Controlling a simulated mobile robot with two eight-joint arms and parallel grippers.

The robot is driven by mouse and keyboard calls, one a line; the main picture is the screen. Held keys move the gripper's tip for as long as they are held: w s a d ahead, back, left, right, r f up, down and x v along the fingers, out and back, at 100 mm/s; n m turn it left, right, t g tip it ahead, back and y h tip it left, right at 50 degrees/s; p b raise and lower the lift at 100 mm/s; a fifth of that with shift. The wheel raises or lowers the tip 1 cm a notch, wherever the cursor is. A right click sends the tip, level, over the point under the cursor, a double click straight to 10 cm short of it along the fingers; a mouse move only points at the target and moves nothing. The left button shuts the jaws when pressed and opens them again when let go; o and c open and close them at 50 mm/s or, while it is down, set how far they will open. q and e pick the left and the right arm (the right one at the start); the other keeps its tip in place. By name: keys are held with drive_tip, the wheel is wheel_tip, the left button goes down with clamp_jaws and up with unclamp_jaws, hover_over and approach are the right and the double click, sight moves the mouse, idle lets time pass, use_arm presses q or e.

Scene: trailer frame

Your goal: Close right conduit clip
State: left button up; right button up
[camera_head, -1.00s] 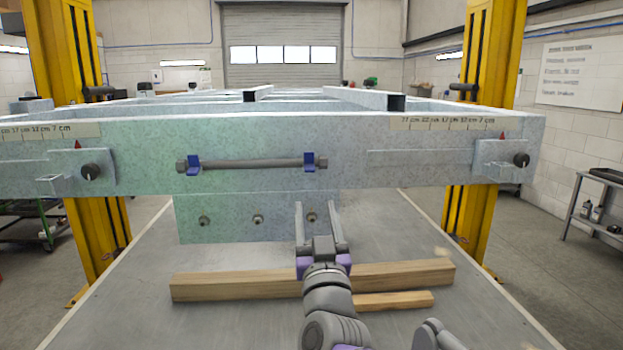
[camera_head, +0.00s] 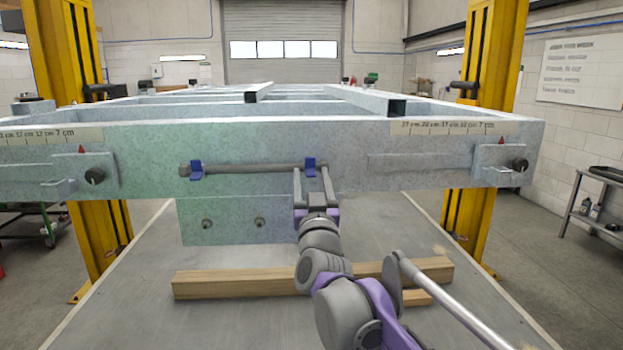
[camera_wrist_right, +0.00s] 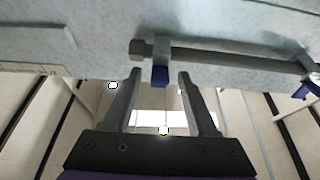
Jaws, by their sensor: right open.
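The right conduit clip (camera_head: 310,167) is a small blue clip on the front face of the grey frame beam. The grey conduit (camera_head: 250,168) runs level through it and the left clip (camera_head: 196,170). My right gripper (camera_head: 311,174) is open and empty, its fingers pointing up at the right clip from below. In the right wrist view, the blue right clip (camera_wrist_right: 160,76) lies between the tips of my gripper (camera_wrist_right: 160,82), with a gap on each side. The left clip (camera_wrist_right: 307,88) shows at the right edge there. I cannot tell whether the right clip's latch is shut. My left gripper is not in view.
The frame beam (camera_head: 420,150) spans the view above a grey table (camera_head: 130,290). A plate with round fittings (camera_head: 225,232) hangs below the beam, partly hidden by my right arm. Wooden bars (camera_head: 230,284) lie on the table. Yellow posts (camera_head: 490,60) stand at both sides.

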drive_tip(key=shift+c, duration=0.2)
clamp_jaws()
